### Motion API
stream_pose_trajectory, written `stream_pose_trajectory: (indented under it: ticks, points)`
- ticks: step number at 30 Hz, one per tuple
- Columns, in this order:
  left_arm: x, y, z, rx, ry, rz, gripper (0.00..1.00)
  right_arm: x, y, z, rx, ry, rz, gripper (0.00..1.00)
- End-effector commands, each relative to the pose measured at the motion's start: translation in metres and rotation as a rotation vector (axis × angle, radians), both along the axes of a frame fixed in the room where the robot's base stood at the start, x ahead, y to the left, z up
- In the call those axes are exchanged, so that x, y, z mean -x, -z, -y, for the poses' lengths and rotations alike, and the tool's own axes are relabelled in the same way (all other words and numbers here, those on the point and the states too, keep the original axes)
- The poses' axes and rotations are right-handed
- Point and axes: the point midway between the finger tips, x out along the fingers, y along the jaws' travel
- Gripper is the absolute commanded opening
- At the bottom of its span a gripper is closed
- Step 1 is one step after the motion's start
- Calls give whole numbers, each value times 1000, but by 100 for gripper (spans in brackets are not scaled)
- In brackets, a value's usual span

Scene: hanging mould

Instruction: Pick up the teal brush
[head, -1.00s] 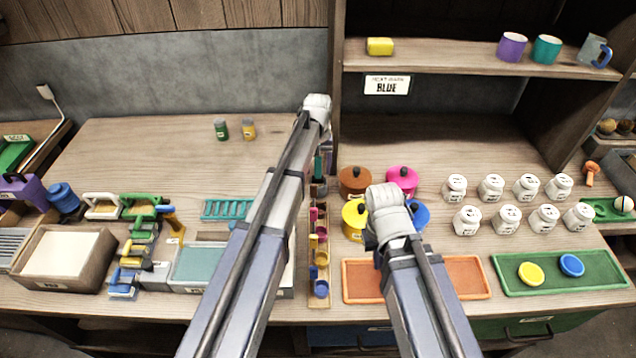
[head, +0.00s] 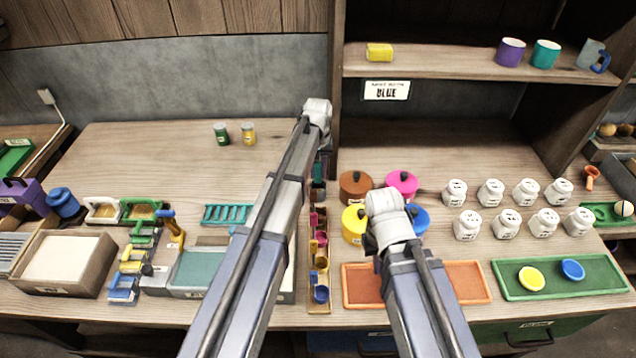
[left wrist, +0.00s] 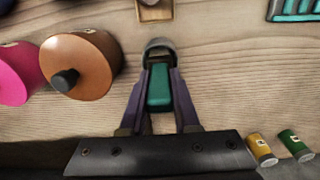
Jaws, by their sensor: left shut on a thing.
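The teal brush (left wrist: 158,88) is between the two fingers of my left gripper (left wrist: 160,92) in the left wrist view. My left gripper is shut on it, and a grey rounded end shows beyond the teal part. In the head view my left arm hides most of this gripper (head: 322,160), at the far end of the narrow wooden rack (head: 318,304). I cannot tell whether the brush touches the table. My right gripper (head: 371,243) is beside the yellow pot (head: 353,222), with its fingers mostly hidden by its own arm.
Brown (head: 355,186) and pink (head: 402,184) lidded pots stand right of my left gripper. Several white jars (head: 491,192) stand further right. Green (head: 221,134) and yellow (head: 248,133) small jars stand at the back left. An upright shelf panel (head: 337,80) rises close behind my left gripper.

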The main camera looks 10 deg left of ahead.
Motion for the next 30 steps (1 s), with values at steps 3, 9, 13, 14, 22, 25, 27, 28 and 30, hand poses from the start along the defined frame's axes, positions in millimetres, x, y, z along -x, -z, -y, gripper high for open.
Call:
stream_pose_trajectory:
  ticks: [3, 9, 13, 14, 22, 25, 27, 28, 30]
  points:
    - [0, 0, 0, 0, 0, 0, 0, 0, 0, 0, 0, 0, 0, 0]
    - [0, -4, 0, 0, 0, 0, 0, 0, -4, 0, 0, 0, 0, 0]
    - [0, -13, 0, 0, 0, 0, 0, 0, -13, 0, 0, 0, 0, 0]
    - [0, -16, 0, 0, 0, 0, 0, 0, -16, 0, 0, 0, 0, 0]
    - [0, -53, 0, 0, 0, 0, 0, 0, -53, 0, 0, 0, 0, 0]
    - [0, -69, 0, 0, 0, 0, 0, 0, -69, 0, 0, 0, 0, 0]
    - [0, -80, 0, 0, 0, 0, 0, 0, -80, 0, 0, -1, 0, 0]
    - [0, -84, 0, 0, 0, 0, 0, 0, -84, 0, 0, -1, 0, 0]
    - [0, -92, 0, 0, 0, 0, 0, 0, -92, 0, 0, -1, 0, 0]
